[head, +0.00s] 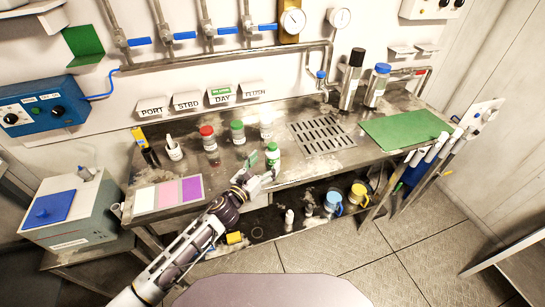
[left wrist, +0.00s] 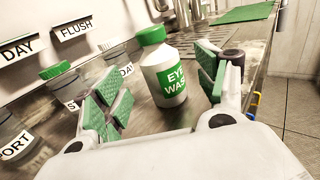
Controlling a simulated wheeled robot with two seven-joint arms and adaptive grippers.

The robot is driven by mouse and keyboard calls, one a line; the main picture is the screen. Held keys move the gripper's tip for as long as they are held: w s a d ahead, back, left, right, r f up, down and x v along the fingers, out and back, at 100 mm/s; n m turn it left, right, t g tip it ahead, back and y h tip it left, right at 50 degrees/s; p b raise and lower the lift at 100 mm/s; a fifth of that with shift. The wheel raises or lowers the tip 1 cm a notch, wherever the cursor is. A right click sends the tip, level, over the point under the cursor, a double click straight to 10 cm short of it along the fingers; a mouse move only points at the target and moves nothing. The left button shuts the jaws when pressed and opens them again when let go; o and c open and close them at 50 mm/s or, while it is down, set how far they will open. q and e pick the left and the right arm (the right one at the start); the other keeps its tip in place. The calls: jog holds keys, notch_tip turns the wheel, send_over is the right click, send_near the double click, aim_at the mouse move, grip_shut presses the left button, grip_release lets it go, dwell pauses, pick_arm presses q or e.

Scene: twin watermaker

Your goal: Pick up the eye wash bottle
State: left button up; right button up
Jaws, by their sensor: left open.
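The eye wash bottle (head: 272,158) is white with a green cap and stands upright at the front edge of the steel bench. In the left wrist view the bottle (left wrist: 168,82) shows its green "EYE WASH" label facing me. My left gripper (head: 257,173) is at the bench's front edge, just in front of the bottle. In the left wrist view my left gripper (left wrist: 162,88) is open, with green pads to the left and right of the bottle. The bottle appears between the pads; I cannot tell how deep. My right gripper is not in view.
Jars with red (head: 208,138) and green (head: 237,132) caps stand behind and left of the bottle. A drain grate (head: 322,135) and green mat (head: 403,130) lie to the right. Colour pads (head: 168,194) lie left. A lower shelf holds mugs (head: 333,202).

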aim_at(269, 159)
pick_arm(q)
jog(key=shift+w+d, duration=0.1)
jog(key=shift+w, duration=0.05)
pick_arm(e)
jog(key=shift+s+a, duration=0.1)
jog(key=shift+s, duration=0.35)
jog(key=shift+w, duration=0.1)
pick_arm(q)
jog(key=shift+w+d, duration=0.2)
jog(key=shift+w, duration=0.15)
jog(key=shift+x, duration=1.05)
jog(key=shift+w+d+f+p, duration=0.15)
jog(key=shift+w+d+p, duration=0.2)
jog(key=shift+w, duration=0.3)
jog(key=shift+w+d, duration=0.2)
jog(key=shift+w, duration=0.15)
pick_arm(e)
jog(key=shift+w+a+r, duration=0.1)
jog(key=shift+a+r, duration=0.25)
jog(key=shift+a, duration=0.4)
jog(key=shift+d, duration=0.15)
